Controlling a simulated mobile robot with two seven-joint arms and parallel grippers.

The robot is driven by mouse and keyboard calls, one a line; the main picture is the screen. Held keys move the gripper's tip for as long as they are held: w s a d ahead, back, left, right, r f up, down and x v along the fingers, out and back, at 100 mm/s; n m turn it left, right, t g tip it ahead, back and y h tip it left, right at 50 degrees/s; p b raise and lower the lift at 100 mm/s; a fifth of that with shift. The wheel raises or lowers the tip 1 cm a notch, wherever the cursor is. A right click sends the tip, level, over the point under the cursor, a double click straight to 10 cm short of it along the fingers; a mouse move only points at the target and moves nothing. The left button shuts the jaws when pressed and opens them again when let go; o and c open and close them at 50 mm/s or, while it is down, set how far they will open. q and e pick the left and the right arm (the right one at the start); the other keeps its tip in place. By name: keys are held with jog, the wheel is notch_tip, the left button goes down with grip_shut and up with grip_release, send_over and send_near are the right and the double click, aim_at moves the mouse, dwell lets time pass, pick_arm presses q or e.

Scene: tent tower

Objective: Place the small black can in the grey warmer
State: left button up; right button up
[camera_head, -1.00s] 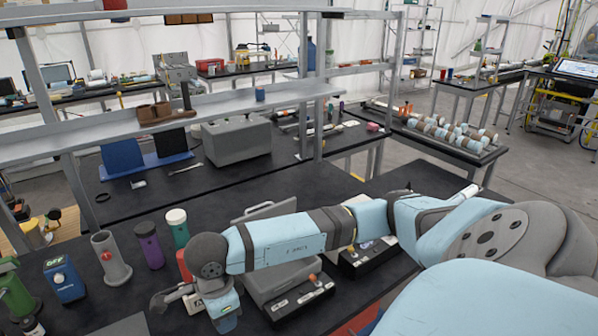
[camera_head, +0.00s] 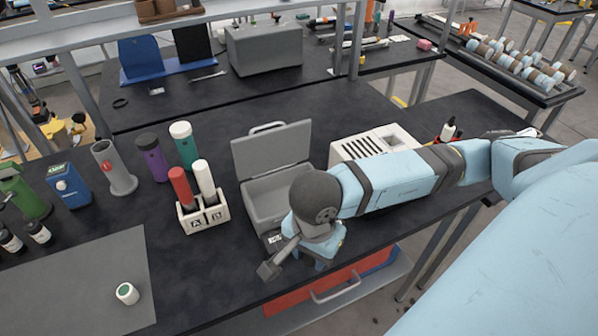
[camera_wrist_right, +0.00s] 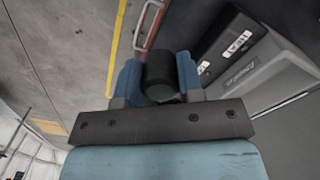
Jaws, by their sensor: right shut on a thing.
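The grey warmer (camera_head: 280,195) stands on the black bench in the head view, its lid (camera_head: 272,150) raised and its inside partly showing. My right gripper (camera_head: 320,262) is by the warmer's front right corner, near the bench's front edge; its fingertips are hidden there. In the right wrist view, the right gripper (camera_wrist_right: 160,88) is shut on the small black can (camera_wrist_right: 160,70), which sits between its two blue fingers. The warmer (camera_wrist_right: 275,95) shows at the right of that view, beside the can and apart from it. My left gripper is not in view.
A holder (camera_head: 204,217) with a red and a white tube stands left of the warmer. A slotted white box (camera_head: 378,143) stands behind my right arm. A white can with a green top (camera_head: 127,293) stands on a grey mat (camera_head: 70,285). A red drawer (camera_head: 290,297) is below the bench edge.

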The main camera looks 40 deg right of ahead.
jog(key=shift+w+d, duration=0.15)
jog(key=shift+w, duration=0.05)
jog(key=p, duration=0.4)
send_over(275, 209)
jog(key=s, duration=0.1)
jog(key=shift+w+f+p, duration=0.3)
jog(key=shift+w+f, duration=0.05)
jog(key=shift+f, duration=1.45)
notch_tip(275, 209, down, 3)
jog(key=shift+w+p, duration=0.1)
jog(key=shift+p, duration=0.7)
jog(key=shift+w+f, duration=0.1)
jog(key=shift+f, duration=0.1)
jog(key=shift+f+b, duration=0.15)
jog(key=shift+b, duration=0.15)
jog(key=o, duration=0.9)
